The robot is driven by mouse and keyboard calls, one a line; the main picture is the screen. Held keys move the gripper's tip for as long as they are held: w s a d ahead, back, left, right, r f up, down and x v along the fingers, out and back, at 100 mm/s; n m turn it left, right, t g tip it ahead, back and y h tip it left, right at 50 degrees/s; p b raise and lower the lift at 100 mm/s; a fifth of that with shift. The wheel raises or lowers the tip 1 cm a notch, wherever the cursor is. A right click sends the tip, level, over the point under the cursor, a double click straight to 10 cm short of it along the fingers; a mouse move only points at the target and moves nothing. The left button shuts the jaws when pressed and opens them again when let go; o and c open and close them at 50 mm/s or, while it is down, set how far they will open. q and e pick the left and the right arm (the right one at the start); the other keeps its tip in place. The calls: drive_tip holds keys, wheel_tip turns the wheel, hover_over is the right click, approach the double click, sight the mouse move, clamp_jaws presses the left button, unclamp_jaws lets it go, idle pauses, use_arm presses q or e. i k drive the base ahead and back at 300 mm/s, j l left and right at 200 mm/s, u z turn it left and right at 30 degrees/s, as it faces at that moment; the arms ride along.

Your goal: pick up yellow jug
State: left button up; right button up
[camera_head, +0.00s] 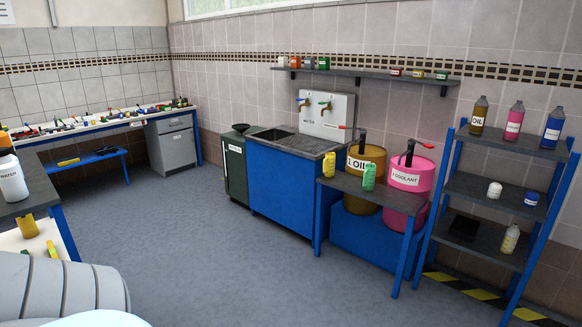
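A small yellow jug (329,165) stands upright at the left end of the grey-topped side table (345,183), close to the sink counter. A green jug (369,177) stands to its right on the same table. Neither gripper shows in the head view, and nothing is seen touching the yellow jug.
A yellow oil drum (366,190) and a pink coolant drum (408,182) stand behind the table. A blue sink cabinet (285,180) is to its left, and a bottle rack (503,191) to its right. The grey floor (230,260) in front is open. A workbench (25,195) is at left.

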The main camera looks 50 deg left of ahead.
sight(329, 164)
drive_tip(key=u, duration=1.5)
drive_tip(key=i+u, duration=0.4)
drive_tip(key=i, duration=3.4)
drive_tip(key=i+j+z, duration=0.15)
drive_tip(key=i, duration=0.3)
drive_tip(key=i+z, duration=0.2)
drive_tip(key=i, duration=0.25)
drive_tip(key=i+j+z, duration=0.15)
drive_tip(key=i, duration=0.25)
drive_tip(key=j, duration=0.1)
